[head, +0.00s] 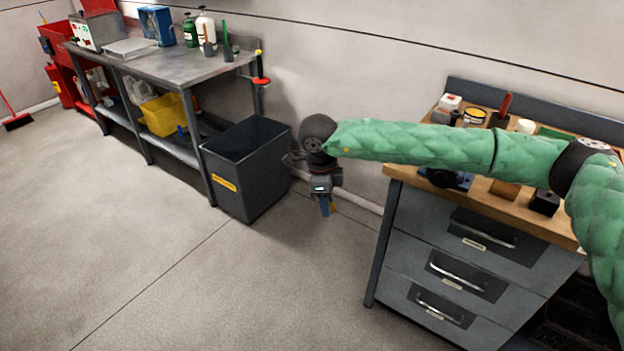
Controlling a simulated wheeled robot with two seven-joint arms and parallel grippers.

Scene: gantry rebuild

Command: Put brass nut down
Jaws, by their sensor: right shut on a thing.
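My right gripper (326,206) hangs pointing down at the end of my green-sleeved arm, in the middle of the head view. Its blue fingertips are shut on a small brass-coloured thing, the brass nut (332,208), of which only a sliver shows. The gripper is in the air, between the dark bin and the drawer cabinet, with floor behind it in the picture. My left gripper is not in view.
A dark grey bin (241,178) stands left of the gripper. A wooden-topped workbench (412,173) with drawers and several items stands at right, partly behind my arm. A metal bench (170,66) holds bottles and boxes. The floor (200,285) in front is clear.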

